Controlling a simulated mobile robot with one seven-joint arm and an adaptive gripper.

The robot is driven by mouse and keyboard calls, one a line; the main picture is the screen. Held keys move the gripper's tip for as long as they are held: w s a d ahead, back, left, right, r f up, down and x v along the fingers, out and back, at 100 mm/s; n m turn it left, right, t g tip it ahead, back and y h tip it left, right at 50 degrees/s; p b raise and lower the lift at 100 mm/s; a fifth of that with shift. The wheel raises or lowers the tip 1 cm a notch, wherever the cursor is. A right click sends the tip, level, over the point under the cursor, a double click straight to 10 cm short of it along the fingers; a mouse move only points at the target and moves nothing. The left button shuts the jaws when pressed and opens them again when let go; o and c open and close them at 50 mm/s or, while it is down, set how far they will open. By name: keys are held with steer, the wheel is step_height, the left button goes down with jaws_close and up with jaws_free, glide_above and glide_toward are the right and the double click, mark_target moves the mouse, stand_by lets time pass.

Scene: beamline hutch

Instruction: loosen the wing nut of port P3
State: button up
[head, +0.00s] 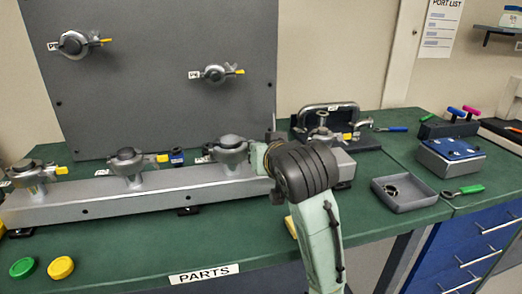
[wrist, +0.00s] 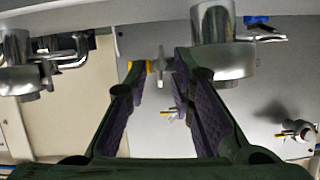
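Several clamped ports stand in a row along a grey rail (head: 85,200) on the green bench. Their small labels are too blurred to read, so I cannot confirm which is P3. My gripper (wrist: 160,72) is at the third port from the left (head: 230,150), whose clamp side is largely hidden by my wrist in the head view. In the wrist view, that port's silver body (wrist: 215,50) is beside the right finger. A silver wing nut (wrist: 160,66) and a yellow tip (wrist: 141,66) show between the open fingers. I cannot tell whether either finger touches them.
A grey panel (head: 150,100) with two more clamped ports rises behind the rail. A grey tray (head: 405,200) with small ring-like parts, a green-handled tool (head: 465,191) and a blue-topped box (head: 450,155) are to the right. Yellow and green caps lie front left.

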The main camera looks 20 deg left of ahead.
steer(key=shift+s, duration=0.1)
steer(key=v, duration=0.8)
stand_by(0.5)
